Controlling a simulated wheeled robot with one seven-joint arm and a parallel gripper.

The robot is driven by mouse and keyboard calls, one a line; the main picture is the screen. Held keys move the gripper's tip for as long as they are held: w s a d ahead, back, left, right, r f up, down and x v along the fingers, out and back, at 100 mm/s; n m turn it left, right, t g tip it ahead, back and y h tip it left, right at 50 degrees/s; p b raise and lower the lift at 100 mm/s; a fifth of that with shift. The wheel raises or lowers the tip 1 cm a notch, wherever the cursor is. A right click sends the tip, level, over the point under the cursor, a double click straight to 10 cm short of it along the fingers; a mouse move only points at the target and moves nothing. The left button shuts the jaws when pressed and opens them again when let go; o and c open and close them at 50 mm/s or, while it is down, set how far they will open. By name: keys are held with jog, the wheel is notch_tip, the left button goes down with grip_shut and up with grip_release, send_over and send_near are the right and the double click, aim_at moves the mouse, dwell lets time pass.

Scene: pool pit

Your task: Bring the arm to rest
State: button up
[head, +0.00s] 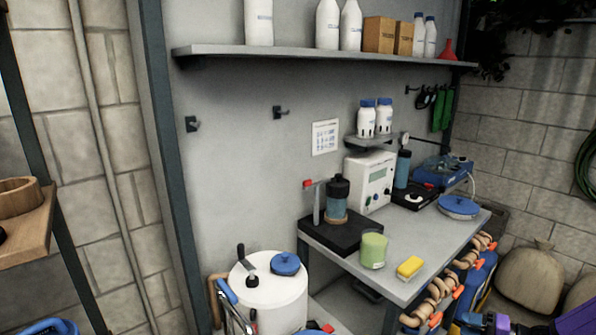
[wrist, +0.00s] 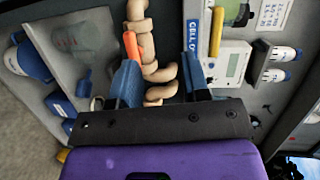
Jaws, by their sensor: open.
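My gripper (wrist: 160,70) shows in the wrist view with its two blue fingers apart and nothing held between them. Beige pipes (wrist: 149,45) with an orange handle (wrist: 131,45) show beyond the gap; I cannot tell how far off they are. In the head view my gripper (head: 484,322) is at the bottom right edge, partly cut off, in front of and below the bench. Its purple body (head: 578,321) reaches in from the right corner. Most of my arm is out of view.
The grey bench (head: 433,258) holds a green cup (head: 373,250), a yellow sponge (head: 410,267) and a white meter (head: 369,181). Pipes with orange handles (head: 436,297) line its front. A white drum (head: 268,297) stands left; a sack (head: 530,277) lies right.

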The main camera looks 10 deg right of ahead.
jog(key=w+a+r+n+g+h, duration=0.15)
jog(key=a+r+g, duration=0.3)
jog(key=r, duration=0.55)
jog(key=w+a+r+n+g+h, duration=0.1)
jog(key=a+r+n+g+h, duration=0.15)
jog(key=a+r, duration=0.55)
jog(key=w+a+r+n+g+h, duration=0.1)
jog(key=a+r+n+g, duration=0.25)
jog(key=r, duration=0.75)
jog(key=s+a+r+n+t+h, duration=0.1)
jog(key=s+a+r+t+h, duration=0.1)
jog(key=s+a+r, duration=0.5)
jog(key=s+a+r+n+t+h, duration=0.1)
jog(key=s+a+r+t+h, duration=0.1)
jog(key=s+a+r, duration=0.5)
jog(key=shift+s+a+r+h, duration=0.25)
jog(key=shift+s+r+h, duration=0.8)
jog(key=shift+r, duration=1.5)
jog(key=shift+s, duration=0.15)
